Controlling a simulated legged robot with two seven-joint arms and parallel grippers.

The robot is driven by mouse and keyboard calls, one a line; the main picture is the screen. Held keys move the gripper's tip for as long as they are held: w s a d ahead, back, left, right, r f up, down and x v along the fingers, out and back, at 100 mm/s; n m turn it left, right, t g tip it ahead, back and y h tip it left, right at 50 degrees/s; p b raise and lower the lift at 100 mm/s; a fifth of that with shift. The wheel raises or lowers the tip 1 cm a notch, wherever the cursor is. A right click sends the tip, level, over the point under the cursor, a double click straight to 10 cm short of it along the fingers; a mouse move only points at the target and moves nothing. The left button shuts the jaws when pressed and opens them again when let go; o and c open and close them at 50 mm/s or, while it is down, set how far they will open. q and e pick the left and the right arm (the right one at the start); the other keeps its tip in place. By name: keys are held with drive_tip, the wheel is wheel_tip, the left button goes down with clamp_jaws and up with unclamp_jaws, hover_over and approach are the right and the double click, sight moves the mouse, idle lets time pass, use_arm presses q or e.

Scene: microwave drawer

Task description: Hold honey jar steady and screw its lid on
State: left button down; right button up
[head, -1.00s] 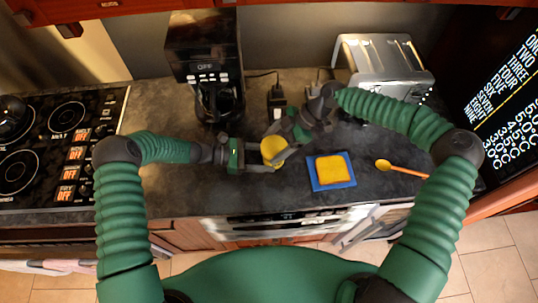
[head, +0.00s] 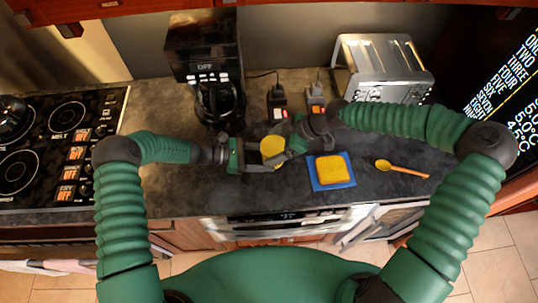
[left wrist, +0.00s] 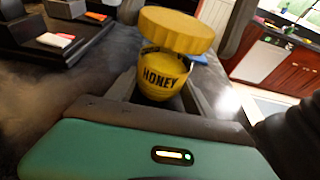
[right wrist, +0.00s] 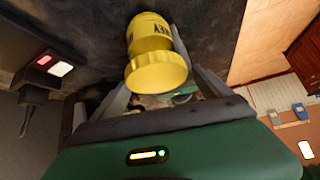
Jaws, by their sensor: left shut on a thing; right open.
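The honey jar, a yellow pot labelled HONEY, stands in the left wrist view (left wrist: 160,78) between the fingers of my left gripper (head: 257,158), which is shut on its body. In the head view the lid (head: 272,150) hides most of the jar. My right gripper (head: 287,149) is open at the right of the lid. In the right wrist view the lid (right wrist: 157,72) and jar (right wrist: 140,27) show between or beside its fingers; contact is unclear.
A black coffee maker (head: 208,70) and a steel toaster (head: 382,70) stand behind. A stove (head: 62,150) is at left. The counter's front edge is close.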

drive_tip(key=shift+r, duration=2.5)
use_arm(q)
drive_tip(key=shift+c, duration=1.5)
unclamp_jaws()
drive_tip(key=shift+a, duration=0.1)
drive_tip(key=v, duration=1.2)
use_arm(e)
drive_tip(key=shift+a, duration=0.1)
